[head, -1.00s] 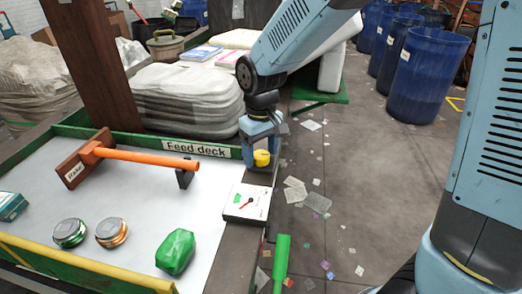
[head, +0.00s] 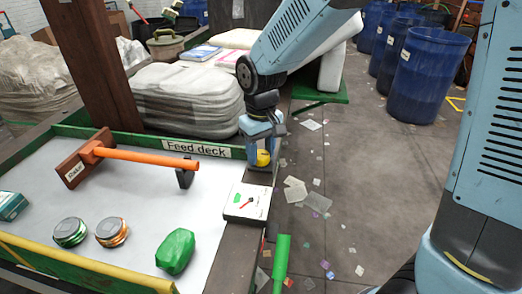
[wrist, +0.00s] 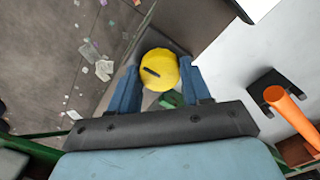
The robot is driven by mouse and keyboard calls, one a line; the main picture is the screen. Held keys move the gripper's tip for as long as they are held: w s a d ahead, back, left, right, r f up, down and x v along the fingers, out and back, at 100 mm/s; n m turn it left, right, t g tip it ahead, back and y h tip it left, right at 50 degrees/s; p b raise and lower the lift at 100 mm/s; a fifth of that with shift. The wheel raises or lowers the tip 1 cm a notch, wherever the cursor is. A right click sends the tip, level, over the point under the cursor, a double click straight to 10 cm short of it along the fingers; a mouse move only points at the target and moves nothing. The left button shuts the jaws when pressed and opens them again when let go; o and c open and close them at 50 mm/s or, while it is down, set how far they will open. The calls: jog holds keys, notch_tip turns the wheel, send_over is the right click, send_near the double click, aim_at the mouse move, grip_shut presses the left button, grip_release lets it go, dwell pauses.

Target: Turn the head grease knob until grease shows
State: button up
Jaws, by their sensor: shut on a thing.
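The yellow knob (wrist: 160,66) is round, with a dark line across its top. In the head view the knob (head: 263,158) sits at the right edge of the deck, partly covered by a finger. My gripper (wrist: 158,78) points down and is shut on the knob, with one blue finger on each side of it. My gripper also shows in the head view (head: 261,148). A white gauge box (head: 239,211) with a green mark and a red needle stands just in front of the knob. I cannot make out any grease.
The white feed deck (head: 150,190) holds an orange-handled rake (head: 145,157), two round tins (head: 70,232) (head: 112,232) and a green lump (head: 176,250). Stacked sacks (head: 188,98) stand behind. Paper scraps litter the floor at right, near blue barrels (head: 430,75).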

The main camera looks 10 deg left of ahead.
aim_at(261, 153)
jog(key=m, duration=0.4)
jog(key=shift+m, duration=2.5)
jog(key=o, duration=1.1)
jog(key=shift+c, duration=0.2)
jog(key=shift+r, duration=0.1)
notch_tip(261, 153, up, 14)
jog(key=shift+f, duration=0.25)
jog(key=shift+w, duration=0.1)
